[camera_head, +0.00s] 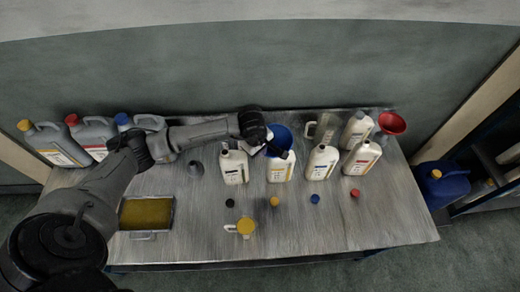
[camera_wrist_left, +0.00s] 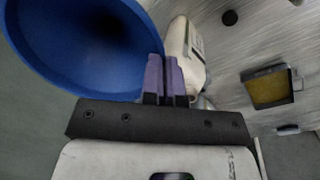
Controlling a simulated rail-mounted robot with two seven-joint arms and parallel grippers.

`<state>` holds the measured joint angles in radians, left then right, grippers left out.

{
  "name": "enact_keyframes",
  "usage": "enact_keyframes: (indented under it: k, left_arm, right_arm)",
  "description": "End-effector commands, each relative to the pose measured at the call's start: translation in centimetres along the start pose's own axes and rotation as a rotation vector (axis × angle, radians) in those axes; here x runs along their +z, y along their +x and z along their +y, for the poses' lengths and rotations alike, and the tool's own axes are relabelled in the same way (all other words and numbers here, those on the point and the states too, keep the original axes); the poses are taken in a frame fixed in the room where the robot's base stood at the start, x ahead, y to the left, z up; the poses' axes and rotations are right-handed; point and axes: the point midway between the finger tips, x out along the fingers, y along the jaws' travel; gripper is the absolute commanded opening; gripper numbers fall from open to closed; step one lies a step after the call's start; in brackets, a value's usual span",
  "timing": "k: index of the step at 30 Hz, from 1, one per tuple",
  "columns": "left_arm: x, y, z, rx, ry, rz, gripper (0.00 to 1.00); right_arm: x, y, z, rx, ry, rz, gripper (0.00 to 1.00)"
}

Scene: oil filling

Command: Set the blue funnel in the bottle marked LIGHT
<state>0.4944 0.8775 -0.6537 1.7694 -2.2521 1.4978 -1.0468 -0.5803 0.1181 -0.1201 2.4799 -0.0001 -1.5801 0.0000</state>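The blue funnel (camera_head: 280,136) is at the back of the table, behind and above the neck of the second white bottle from the left (camera_head: 280,170). My left gripper (camera_head: 267,148) reaches it from the left. In the left wrist view the funnel (camera_wrist_left: 80,45) fills the upper left, and my left gripper's purple fingers (camera_wrist_left: 163,78) are closed together at its rim. A white bottle (camera_wrist_left: 186,50) lies just beyond the fingers there. I cannot tell whether the funnel's spout touches a bottle. The bottle labels are too small to read. My right gripper is not in view.
More white bottles stand nearby, including the leftmost (camera_head: 233,168). A red funnel (camera_head: 391,123) sits at the back right. Loose caps, such as the yellow cap (camera_head: 274,202), lie in front. The front right is clear.

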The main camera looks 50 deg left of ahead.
Motion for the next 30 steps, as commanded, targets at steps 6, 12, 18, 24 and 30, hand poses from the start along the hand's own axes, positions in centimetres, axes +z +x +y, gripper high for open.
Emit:
enact_keyframes:
  k: [6,12,18,24,30]
  left_arm:
    - [0.0,0.0,0.0,-0.001,0.000,0.000,0.20]
    - [0.0,0.0,0.0,0.000,0.000,0.000,0.31]
    - [0.0,-0.2,0.0,0.000,0.000,0.000,0.31]
    - [0.0,-2.4,0.1,0.004,0.001,0.001,0.31]
    - [-0.1,-6.4,0.1,0.005,0.002,0.002,0.31]
  right_arm:
    - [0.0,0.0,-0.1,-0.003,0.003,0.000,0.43]
    - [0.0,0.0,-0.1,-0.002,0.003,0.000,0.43]
    - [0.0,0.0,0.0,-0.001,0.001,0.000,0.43]
    - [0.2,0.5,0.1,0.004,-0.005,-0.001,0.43]
    - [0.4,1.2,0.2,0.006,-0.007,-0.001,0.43]
